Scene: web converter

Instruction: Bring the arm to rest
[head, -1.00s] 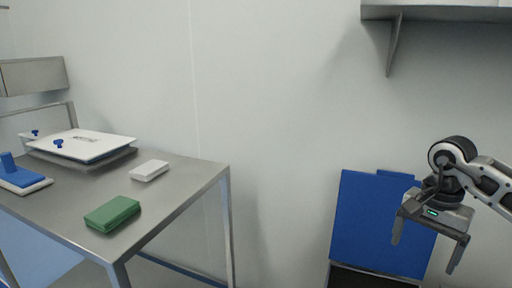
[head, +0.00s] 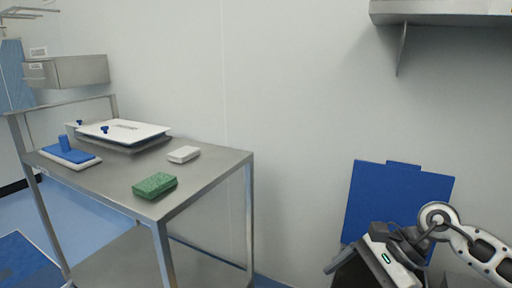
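My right arm comes in from the right edge, and its gripper (head: 352,274) is low in the head view, tilted with its fingers toward the lower left. One finger shows at the upper end of the gripper's rail, spread outward; the other is cut off by the bottom edge. I see nothing held in it. It is in front of the lower part of a blue panel (head: 392,205) by the wall. My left gripper is not in view.
A steel table (head: 215,172) on the left bears a green sponge (head: 155,185), a white block (head: 184,154), a blue-handled pad (head: 70,154) and a white-lidded tray (head: 125,131). A shelf (head: 440,12) is at upper right. The wall between is clear.

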